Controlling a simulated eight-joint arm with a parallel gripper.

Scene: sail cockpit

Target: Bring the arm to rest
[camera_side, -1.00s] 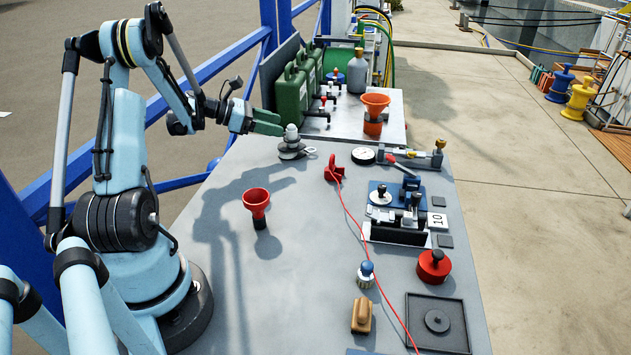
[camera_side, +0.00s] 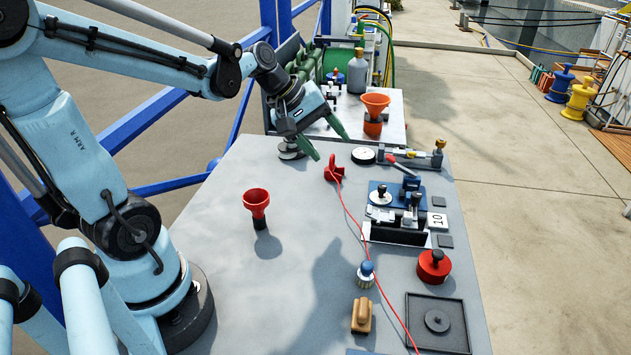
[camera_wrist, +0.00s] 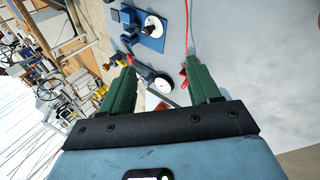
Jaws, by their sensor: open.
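My gripper (camera_side: 325,141) has green fingers and a light blue body. In the side view it is above the far part of the grey work table (camera_side: 215,222), angled down to the right. It partly hides a metal pulley-like block (camera_side: 289,154) behind it. In the wrist view the two green fingers of my gripper (camera_wrist: 160,88) stand apart with nothing held between them. A white round gauge (camera_wrist: 165,86) shows in the gap beyond them.
A red funnel (camera_side: 257,203) stands on the table's left. A red clip with a cord (camera_side: 335,169) lies right of my gripper. An orange funnel (camera_side: 375,103) stands behind.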

